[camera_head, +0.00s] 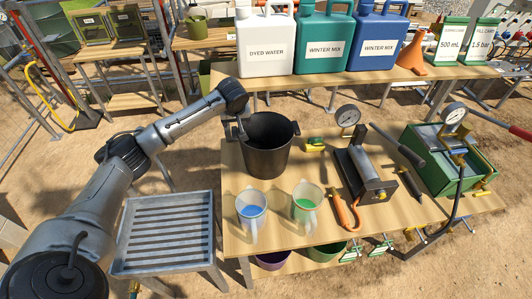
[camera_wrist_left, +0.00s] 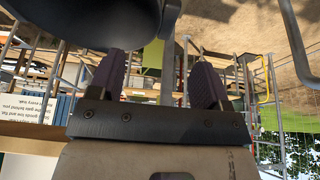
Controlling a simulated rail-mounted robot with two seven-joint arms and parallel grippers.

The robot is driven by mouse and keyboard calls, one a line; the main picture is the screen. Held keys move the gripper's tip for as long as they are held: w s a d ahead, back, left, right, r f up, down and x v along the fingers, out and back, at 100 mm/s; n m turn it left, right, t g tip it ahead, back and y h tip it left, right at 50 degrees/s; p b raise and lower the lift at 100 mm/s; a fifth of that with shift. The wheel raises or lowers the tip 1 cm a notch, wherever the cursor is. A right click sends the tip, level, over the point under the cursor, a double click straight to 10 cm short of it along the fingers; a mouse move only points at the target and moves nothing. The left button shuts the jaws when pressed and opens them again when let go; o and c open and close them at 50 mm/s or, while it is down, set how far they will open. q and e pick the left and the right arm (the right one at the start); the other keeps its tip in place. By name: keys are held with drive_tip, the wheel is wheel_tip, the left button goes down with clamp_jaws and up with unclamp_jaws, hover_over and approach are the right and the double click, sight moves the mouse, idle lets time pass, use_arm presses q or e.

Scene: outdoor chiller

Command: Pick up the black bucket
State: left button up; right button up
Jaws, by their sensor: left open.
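The black bucket (camera_head: 268,158) stands upright on the wooden table, near its left back part. It has small lugs at its rim on the left and right. My left gripper (camera_head: 237,128) is at the bucket's left side, close to the rim; its fingers are small and partly hidden against the bucket. In the left wrist view my left gripper (camera_wrist_left: 158,78) is open, with its two fingers apart. The dark bucket (camera_wrist_left: 85,18) fills the top left there, with a curved lug beside it. I cannot tell whether the fingers touch it. My right gripper is not in view.
Two measuring jugs, blue (camera_head: 251,212) and green (camera_head: 306,206), stand in front of the bucket. Large jugs (camera_head: 265,45) stand behind. A slatted metal stand (camera_head: 165,238) is at left.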

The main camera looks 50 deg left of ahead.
sight(236, 135)
use_arm(q)
drive_tip(key=shift+s+a+x, duration=0.15)
drive_tip(key=shift+a+x, duration=0.05)
drive_tip(key=shift+x, duration=3.05)
drive_tip(key=shift+s+a+x, duration=0.1)
drive_tip(key=shift+a+x, duration=0.05)
drive_tip(key=shift+x, duration=3.05)
drive_tip(key=shift+r, duration=0.1)
clamp_jaws()
